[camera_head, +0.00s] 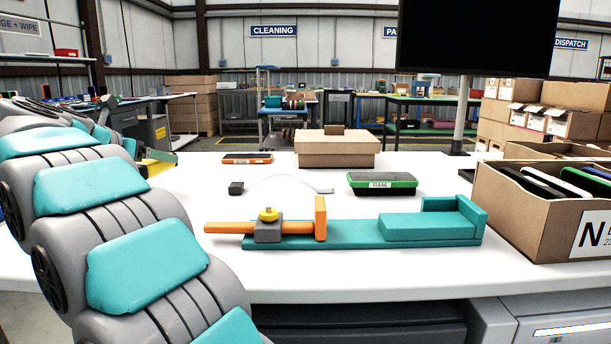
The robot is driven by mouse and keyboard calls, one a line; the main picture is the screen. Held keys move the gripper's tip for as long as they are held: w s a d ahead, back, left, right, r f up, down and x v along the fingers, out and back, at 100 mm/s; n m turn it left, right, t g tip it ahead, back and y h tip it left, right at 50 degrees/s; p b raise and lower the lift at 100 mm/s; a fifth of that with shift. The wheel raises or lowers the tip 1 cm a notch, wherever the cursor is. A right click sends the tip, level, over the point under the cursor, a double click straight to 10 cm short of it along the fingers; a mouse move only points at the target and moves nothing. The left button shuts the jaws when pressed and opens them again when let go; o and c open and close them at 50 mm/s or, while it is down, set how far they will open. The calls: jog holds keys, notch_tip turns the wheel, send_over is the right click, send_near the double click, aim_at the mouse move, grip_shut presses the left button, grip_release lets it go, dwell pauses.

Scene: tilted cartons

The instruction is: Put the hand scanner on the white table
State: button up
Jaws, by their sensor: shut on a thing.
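The white table (355,275) spans the middle of the camera_head view. My gray and teal arm bends up along the left side and away from the camera. My gripper (160,152) shows only in part beyond the arm, at the table's left edge. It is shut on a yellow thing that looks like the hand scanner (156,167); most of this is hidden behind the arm. The grasp itself and the clearance above the table cannot be made out.
On the table are a teal fixture (340,242) with an orange clamp, a green-edged device (382,183), an orange device (247,158), a cable (280,180) and a closed carton (337,150). An open carton of devices (520,215) stands at right. Bare tabletop lies between them.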

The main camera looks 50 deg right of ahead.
jog(key=shift+m+g+h, duration=0.3)
jog(key=shift+m, duration=0.1)
jog(key=d, duration=0.2)
jog(key=s+d, duration=0.1)
jog(key=d, duration=0.2)
jog(key=p, duration=0.2)
send_over(238, 174)
jog(key=shift+f, duration=0.65)
notch_tip(238, 174, down, 3)
jog(key=shift+a+f, duration=0.1)
jog(key=shift+f, duration=0.2)
jog(key=shift+f, duration=0.15)
jog(key=o, duration=1.5)
